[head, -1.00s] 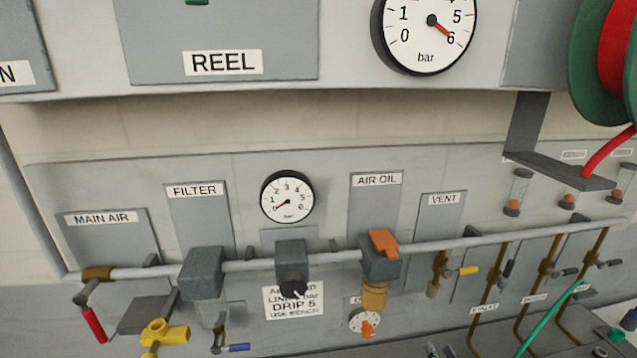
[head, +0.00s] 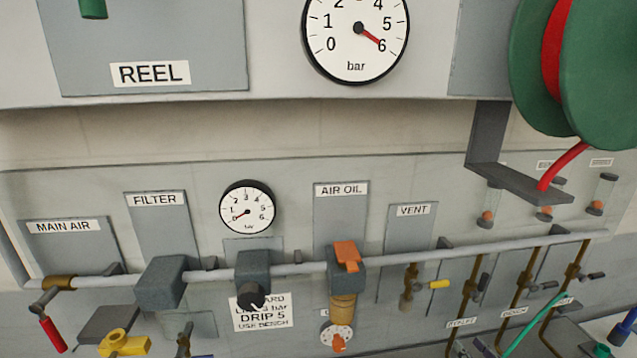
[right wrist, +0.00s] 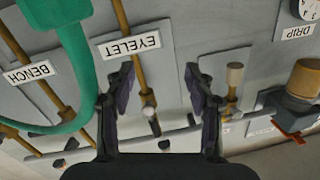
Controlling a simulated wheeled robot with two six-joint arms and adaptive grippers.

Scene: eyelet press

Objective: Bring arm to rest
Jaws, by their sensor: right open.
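My right gripper (right wrist: 160,100) is open in the right wrist view, with its two dark fingers apart and nothing between their tips. Beyond the fingers is the grey panel, seen upside down, with the EYELET label (right wrist: 130,44) and brass pipes. A green hose (right wrist: 78,70) curves close by the left finger in that view. I cannot tell whether they touch. In the head view, small dark shapes at the bottom edge below the EYELET label (head: 462,322) may be part of this gripper, but I cannot be sure. My left gripper is not in view.
A dark bracket (head: 515,181) and green reel (head: 610,75) stick out at the upper right.

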